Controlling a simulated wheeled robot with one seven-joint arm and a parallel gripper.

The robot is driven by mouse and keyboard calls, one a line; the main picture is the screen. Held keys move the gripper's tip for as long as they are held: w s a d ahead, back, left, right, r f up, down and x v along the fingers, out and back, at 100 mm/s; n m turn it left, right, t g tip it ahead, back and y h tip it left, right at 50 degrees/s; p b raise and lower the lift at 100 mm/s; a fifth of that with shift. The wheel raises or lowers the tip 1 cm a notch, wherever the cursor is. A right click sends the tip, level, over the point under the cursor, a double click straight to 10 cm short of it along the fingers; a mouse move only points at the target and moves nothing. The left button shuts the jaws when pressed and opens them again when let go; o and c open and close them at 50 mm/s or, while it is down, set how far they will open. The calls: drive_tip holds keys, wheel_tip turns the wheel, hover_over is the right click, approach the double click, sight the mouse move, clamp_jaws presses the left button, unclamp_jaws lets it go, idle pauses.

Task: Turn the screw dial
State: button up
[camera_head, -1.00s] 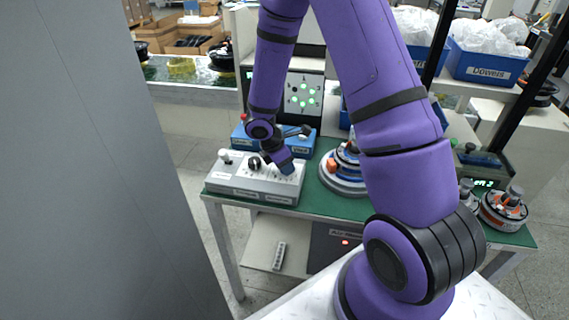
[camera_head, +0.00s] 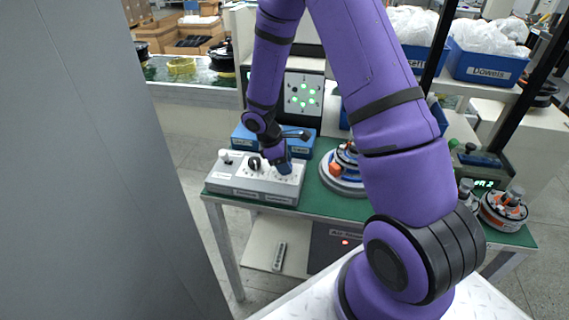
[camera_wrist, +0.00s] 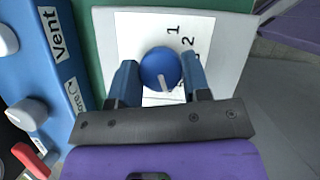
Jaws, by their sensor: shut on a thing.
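The screw dial (camera_wrist: 160,69) is a round blue knob with a pale pointer mark, on a white panel printed with numbers, 1 and 2 readable. The mark points down in the wrist view. My gripper (camera_wrist: 162,80) has its two blue fingers on either side of the dial and is shut on it. In the head view my gripper (camera_head: 284,168) is at the right end of the white control box (camera_head: 240,183), where it hides the dial.
A black knob (camera_head: 254,164) stands on the same box, left of my gripper. A blue box (camera_head: 242,137) labelled Vent in the wrist view (camera_wrist: 42,75) stands behind. A motor part (camera_head: 341,180) sits to the right on the green table (camera_head: 310,206).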

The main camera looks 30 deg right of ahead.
drive_tip(key=shift+m, duration=0.6)
drive_tip(key=o, duration=0.9)
drive_tip(key=shift+r, duration=0.1)
drive_tip(key=v, duration=1)
drive_tip(key=shift+w+r, duration=0.25)
drive_tip(key=shift+w, duration=0.05)
